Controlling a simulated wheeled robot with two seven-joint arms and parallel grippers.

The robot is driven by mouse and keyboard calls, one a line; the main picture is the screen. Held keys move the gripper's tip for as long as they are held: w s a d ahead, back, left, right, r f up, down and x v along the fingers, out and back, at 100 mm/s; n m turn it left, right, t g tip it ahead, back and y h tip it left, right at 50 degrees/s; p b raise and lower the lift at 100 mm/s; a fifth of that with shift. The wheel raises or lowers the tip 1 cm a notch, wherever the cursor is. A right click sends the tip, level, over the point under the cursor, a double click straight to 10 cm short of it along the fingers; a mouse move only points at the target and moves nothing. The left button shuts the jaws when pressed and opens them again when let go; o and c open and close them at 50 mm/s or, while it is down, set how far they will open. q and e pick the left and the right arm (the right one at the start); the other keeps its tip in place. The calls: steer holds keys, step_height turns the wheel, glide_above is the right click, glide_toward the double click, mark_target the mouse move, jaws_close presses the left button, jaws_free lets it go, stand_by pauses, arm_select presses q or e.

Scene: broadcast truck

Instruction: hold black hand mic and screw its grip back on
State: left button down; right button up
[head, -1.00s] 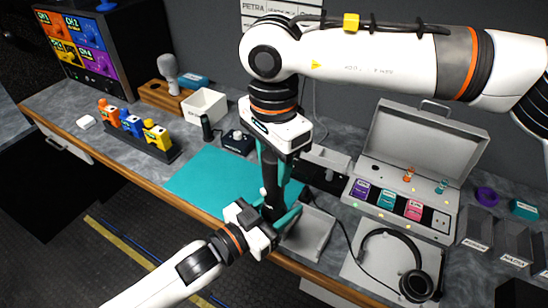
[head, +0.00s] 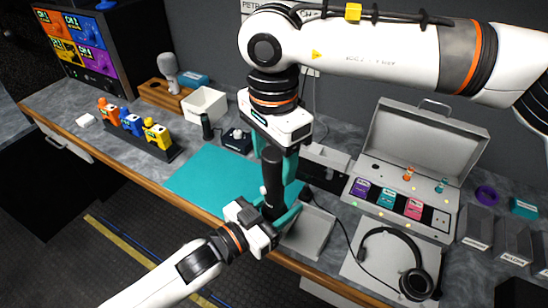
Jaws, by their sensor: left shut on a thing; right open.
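The black hand mic (head: 271,178) stands roughly upright above the counter's front, seen as a dark tube. My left gripper (head: 280,212) comes from below and is shut on its lower part. My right gripper (head: 275,155) points down from above, with its teal fingers open on either side of the tube's upper end. I cannot tell whether a finger touches it. The joint between the mic body and its grip cannot be made out; the fingers hide parts of the tube.
A teal mat (head: 207,180) lies left of the grippers. A grey tray (head: 312,236) sits just right of them. A headset (head: 412,280) and an open case (head: 402,205) stand further right. A white box (head: 205,104) and a rack of coloured packs (head: 150,146) are at left.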

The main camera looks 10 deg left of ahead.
step_height(320, 180, up, 11)
stand_by(0.3)
stand_by(0.5)
